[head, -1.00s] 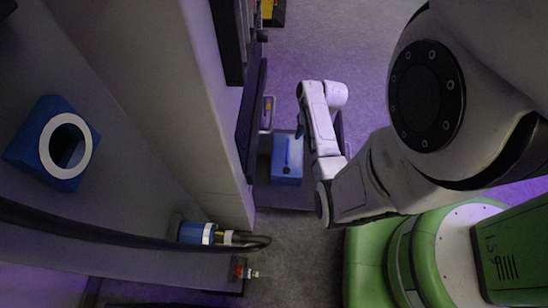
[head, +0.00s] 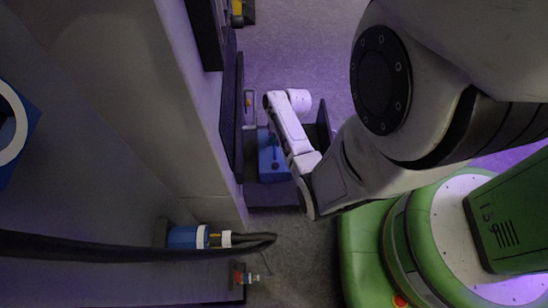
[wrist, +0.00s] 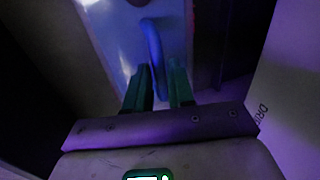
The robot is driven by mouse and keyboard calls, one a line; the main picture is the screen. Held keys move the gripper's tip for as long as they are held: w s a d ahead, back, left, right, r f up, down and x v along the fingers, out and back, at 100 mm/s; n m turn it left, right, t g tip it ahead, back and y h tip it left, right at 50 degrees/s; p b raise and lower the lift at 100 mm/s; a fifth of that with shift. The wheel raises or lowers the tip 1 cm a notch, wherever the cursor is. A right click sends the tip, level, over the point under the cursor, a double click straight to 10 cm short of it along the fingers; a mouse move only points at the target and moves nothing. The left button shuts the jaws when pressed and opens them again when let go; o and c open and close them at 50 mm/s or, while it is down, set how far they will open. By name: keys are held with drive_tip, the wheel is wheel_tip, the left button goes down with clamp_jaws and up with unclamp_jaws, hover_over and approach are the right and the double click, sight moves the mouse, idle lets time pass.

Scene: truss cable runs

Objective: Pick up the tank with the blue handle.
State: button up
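The tank (head: 270,168) is a blue box low on the floor strip in the head view, with a darker blue handle on top. My forearm covers its right side. In the wrist view, the tank's pale bluish face (wrist: 112,48) fills the upper part, and the blue handle (wrist: 154,48) stands as a curved bar on it. My gripper (wrist: 161,82) has two green fingers, apart and pointing toward the handle. The handle's near end lies at the gap between the fingertips; I cannot tell whether it is touched. In the head view my arm mostly hides the gripper.
A grey wall panel (head: 195,110) stands close on the left of the tank. A black cable (head: 100,245) runs to the left, near a blue connector (head: 187,237) and a small red fitting (head: 241,277). Open floor (head: 310,45) lies beyond the arm.

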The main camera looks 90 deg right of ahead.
drive_tip(key=shift+b+x, duration=0.3)
drive_tip(key=shift+x, duration=0.75)
clamp_jaws()
idle(0.5)
drive_tip(key=shift+d+r, duration=0.15)
drive_tip(key=shift+r, duration=0.05)
